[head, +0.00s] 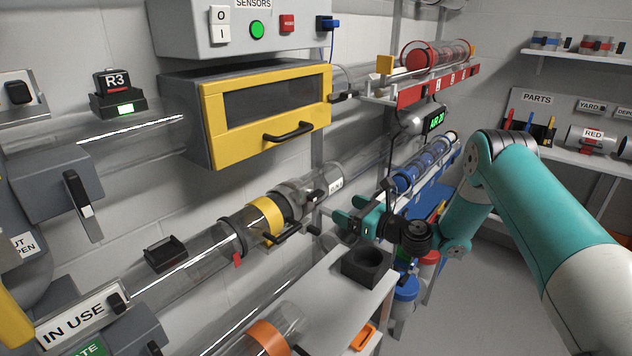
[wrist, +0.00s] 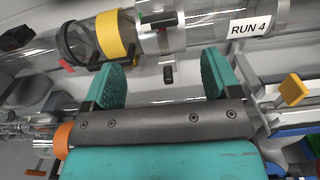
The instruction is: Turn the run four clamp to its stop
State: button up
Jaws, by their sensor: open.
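The run four clamp is a grey collar (head: 295,197) around a clear horizontal tube, right of a yellow band (head: 265,216). In the wrist view the collar (wrist: 158,12) is at the top, left of the RUN 4 label (wrist: 250,27). A short post with a black end (wrist: 168,74) hangs below it, between my fingers in the picture. My gripper (head: 346,210) is open and empty, just right of and in front of the clamp. Its teal fingers (wrist: 162,74) point up toward the tube. I see no clear contact, and the gap in depth is hard to judge.
A black square holder (head: 367,266) stands on a white bench (head: 335,305) below my gripper. A yellow-framed cabinet (head: 268,112) hangs above the tube. A rack of blue carriers (head: 425,164) is behind. Another clear tube with an orange ring (head: 268,337) lies low in front.

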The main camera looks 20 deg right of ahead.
aim_at(319, 197)
jog(key=p+x, duration=0.1)
jog(key=x, duration=1)
jog(key=shift+p, duration=0.3)
jog(key=shift+s, duration=0.1)
jog(key=c, duration=0.9)
